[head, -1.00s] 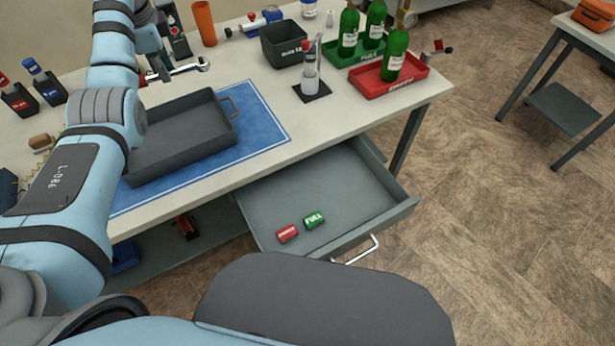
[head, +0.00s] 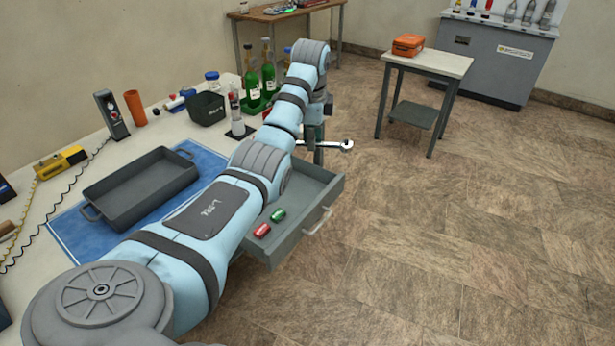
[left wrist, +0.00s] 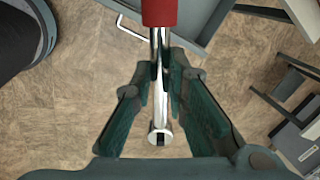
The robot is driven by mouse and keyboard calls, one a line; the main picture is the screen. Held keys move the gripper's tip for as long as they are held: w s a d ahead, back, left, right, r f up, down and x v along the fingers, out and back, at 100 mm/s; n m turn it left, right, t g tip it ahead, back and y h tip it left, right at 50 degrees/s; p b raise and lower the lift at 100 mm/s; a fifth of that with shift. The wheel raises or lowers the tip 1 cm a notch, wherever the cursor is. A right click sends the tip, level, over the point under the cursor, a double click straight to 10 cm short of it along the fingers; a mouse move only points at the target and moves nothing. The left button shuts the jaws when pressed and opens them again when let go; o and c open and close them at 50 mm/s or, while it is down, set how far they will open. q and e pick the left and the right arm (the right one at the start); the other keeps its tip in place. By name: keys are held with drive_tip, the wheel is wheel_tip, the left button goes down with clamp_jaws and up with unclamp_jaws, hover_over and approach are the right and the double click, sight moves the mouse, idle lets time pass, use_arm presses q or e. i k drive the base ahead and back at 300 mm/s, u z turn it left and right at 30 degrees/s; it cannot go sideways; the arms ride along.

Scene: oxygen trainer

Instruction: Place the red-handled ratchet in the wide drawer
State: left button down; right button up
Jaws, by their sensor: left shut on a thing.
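The red-handled ratchet is in my left gripper (left wrist: 164,78). In the left wrist view its red handle (left wrist: 160,12) points to the top and its bright metal head (left wrist: 160,137) to the bottom, with the fingers closed on the shaft. In the head view the gripper (head: 318,140) is partly hidden by its own arm, and the ratchet's metal end (head: 345,145) sticks out to the right, near the drawer's far end. The wide drawer (head: 288,245) is pulled open, partly covered by my left arm. My right gripper is not in view.
A red cylinder (head: 262,230) and a green cylinder (head: 278,215) lie in the drawer. A grey tray (head: 140,190) sits on a blue mat (head: 75,236) on the bench. Green bottles (head: 269,72) stand at the bench's far end. Open floor lies right of the drawer.

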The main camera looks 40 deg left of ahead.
sight(263, 217)
drive_tip(key=z, duration=0.15)
drive_tip(key=i, duration=1.05)
drive_tip(key=u, duration=0.6)
drive_tip(key=i, duration=1.4)
drive_tip(key=u, duration=1.15)
